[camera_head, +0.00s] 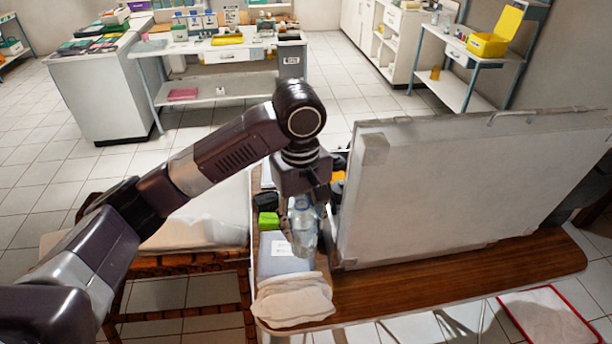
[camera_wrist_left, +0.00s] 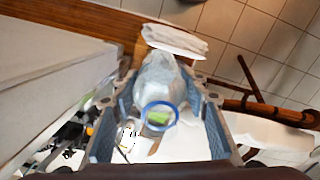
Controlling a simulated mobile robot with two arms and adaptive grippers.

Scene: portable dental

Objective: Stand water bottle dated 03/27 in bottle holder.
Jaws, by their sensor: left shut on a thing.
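A clear plastic water bottle (camera_head: 304,229) is held in my left gripper (camera_head: 301,212) above the near end of the wooden table (camera_head: 460,272). In the left wrist view the bottle (camera_wrist_left: 157,82) lies between the two blue-grey finger pads of the left gripper (camera_wrist_left: 155,100), with a blue ring facing the camera. The fingers are shut on it. No date can be read on the bottle. I cannot make out a bottle holder in either view. My right gripper is not in view.
A big white panel (camera_head: 470,190) stands on the table just right of the gripper. A folded white cloth (camera_head: 293,299), a grey box with a white label (camera_head: 284,262) and a green item (camera_head: 268,220) lie close by. A padded bench (camera_head: 205,215) stands left.

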